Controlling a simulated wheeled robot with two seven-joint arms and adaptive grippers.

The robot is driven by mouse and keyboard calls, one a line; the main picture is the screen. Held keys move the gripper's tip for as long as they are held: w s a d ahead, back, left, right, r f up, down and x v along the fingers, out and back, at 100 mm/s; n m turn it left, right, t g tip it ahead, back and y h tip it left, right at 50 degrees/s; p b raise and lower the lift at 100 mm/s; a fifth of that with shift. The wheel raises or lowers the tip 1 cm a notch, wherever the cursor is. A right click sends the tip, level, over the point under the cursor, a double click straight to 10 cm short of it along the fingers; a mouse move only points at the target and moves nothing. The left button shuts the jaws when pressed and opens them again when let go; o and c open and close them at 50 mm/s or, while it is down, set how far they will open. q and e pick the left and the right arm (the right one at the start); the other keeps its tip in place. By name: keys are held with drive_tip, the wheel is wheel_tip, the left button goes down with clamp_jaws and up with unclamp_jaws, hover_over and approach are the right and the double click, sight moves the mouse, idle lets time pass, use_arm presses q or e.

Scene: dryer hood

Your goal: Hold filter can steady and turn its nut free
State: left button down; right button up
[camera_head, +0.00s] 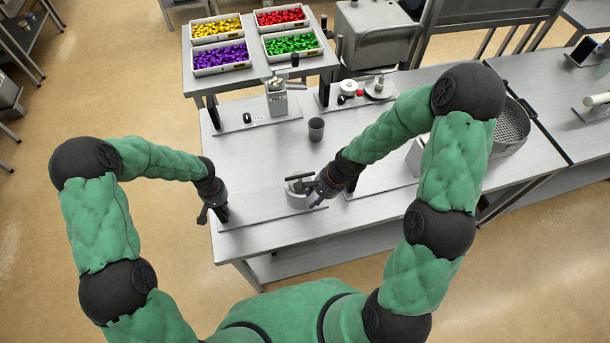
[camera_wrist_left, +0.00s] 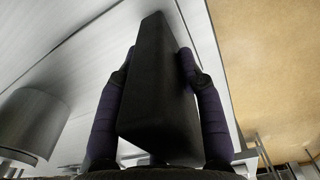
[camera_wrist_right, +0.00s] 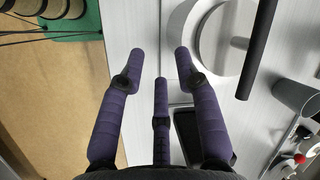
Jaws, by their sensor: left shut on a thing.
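The filter can (camera_head: 297,199) is a short grey cylinder on a thin metal plate near the table's front edge. It also shows in the right wrist view (camera_wrist_right: 207,45) and the left wrist view (camera_wrist_left: 32,122). A dark bar (camera_wrist_right: 262,45) lies over or beside its top; I cannot make out the nut itself. My left gripper (camera_head: 216,212) is shut on a black block (camera_wrist_left: 160,90), left of the can and apart from it. My right gripper (camera_head: 316,194) is just right of the can; its fingers (camera_wrist_right: 160,55) are spread and empty.
A grey cup (camera_head: 316,129) stands behind the can. Farther back are a metal canister (camera_head: 277,101) and a plate with small parts (camera_head: 352,100). Bins of coloured pieces (camera_head: 220,57) sit on a side table. The tabletop (camera_head: 245,160) between my grippers is mostly clear.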

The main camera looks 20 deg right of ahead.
sight(305, 176)
drive_tip(key=w+d+r+m, duration=0.2)
drive_tip(key=w+r+m, duration=0.1)
drive_tip(key=r, duration=0.3)
drive_tip(key=w+d+r+m, duration=0.1)
drive_tip(key=w+r+m, duration=0.15)
drive_tip(key=r, duration=0.35)
drive_tip(key=shift+m+t, duration=0.35)
drive_tip(key=shift+t, duration=0.05)
drive_tip(key=x, duration=1.1)
drive_tip(key=shift+s+a+f, duration=0.2)
drive_tip(key=shift+a, duration=0.15)
clamp_jaws()
